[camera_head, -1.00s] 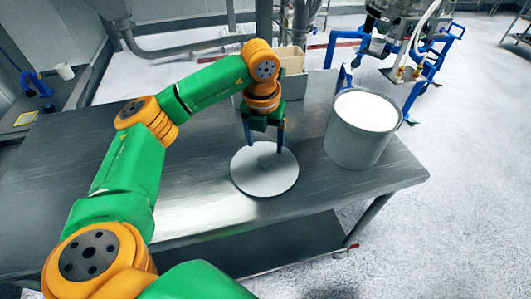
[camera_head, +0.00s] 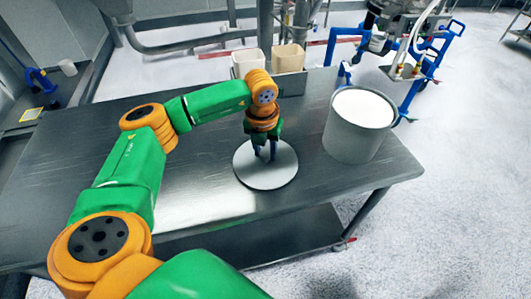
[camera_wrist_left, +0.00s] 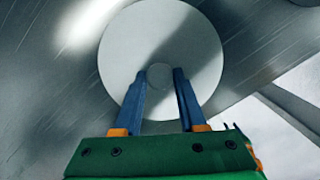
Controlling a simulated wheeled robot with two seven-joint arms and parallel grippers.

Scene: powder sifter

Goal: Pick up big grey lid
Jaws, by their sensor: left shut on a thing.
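The big grey lid (camera_head: 257,177) is a flat round disc with a small round knob in its middle. It appears to lie on the steel table, near the front edge. My left gripper (camera_head: 265,152) points down over the lid with its blue fingers shut on the knob. In the left wrist view the lid (camera_wrist_left: 190,42) fills the upper middle, and the fingers stand either side of its knob (camera_wrist_left: 158,77). Whether the lid touches the table all round is hard to tell. My right gripper is not in view.
A grey bucket (camera_head: 350,142) full of white powder stands on the steel table (camera_head: 110,185), right of the lid. Two beige containers (camera_head: 288,58) sit in a tray at the back edge. The table left of the lid is clear.

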